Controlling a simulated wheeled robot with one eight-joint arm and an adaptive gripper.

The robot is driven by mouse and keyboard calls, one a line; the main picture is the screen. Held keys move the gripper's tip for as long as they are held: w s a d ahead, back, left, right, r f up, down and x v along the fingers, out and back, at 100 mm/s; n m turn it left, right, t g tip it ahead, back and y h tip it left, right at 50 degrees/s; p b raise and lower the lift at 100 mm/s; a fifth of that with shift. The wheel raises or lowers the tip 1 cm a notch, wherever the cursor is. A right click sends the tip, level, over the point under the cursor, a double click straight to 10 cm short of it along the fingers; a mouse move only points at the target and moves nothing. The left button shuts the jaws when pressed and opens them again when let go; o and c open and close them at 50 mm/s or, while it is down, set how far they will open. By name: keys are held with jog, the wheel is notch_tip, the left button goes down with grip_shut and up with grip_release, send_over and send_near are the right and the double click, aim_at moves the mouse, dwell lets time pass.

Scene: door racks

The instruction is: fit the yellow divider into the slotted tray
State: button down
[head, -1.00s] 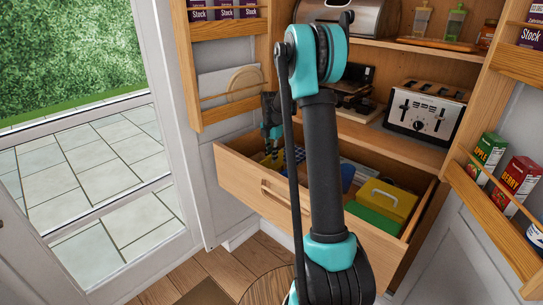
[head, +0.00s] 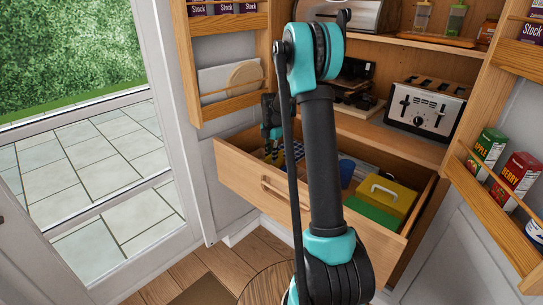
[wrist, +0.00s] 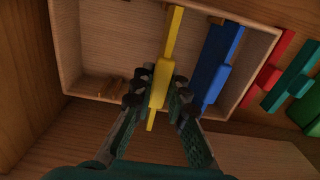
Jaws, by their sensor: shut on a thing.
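The yellow divider (wrist: 163,82) is between the two fingers of my gripper (wrist: 157,90), which is shut on its thick middle part. In the wrist view it runs from the tray's far wall towards the near side, over the open floor of the slotted tray (wrist: 60,50). I cannot tell whether its ends sit in slots. Small slot ribs show at the tray's near left wall and at the far wall. A blue divider (wrist: 213,68) lies across the tray to the right of the yellow one. In the head view my gripper (head: 273,153) is low in the drawer's left part.
Red (wrist: 268,75) and green (wrist: 292,78) dividers lie right of the tray. The open drawer (head: 255,187) also holds a yellow box with a handle (head: 386,198) and a green item (head: 373,216). A toaster (head: 427,108) stands on the shelf above.

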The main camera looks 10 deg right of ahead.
jog(key=shift+f, duration=1.35)
jog(key=c, duration=1.4)
grip_release()
jog(key=shift+c, duration=0.2)
notch_tip(320, 180, up, 12)
jog(key=shift+f, duration=0.1)
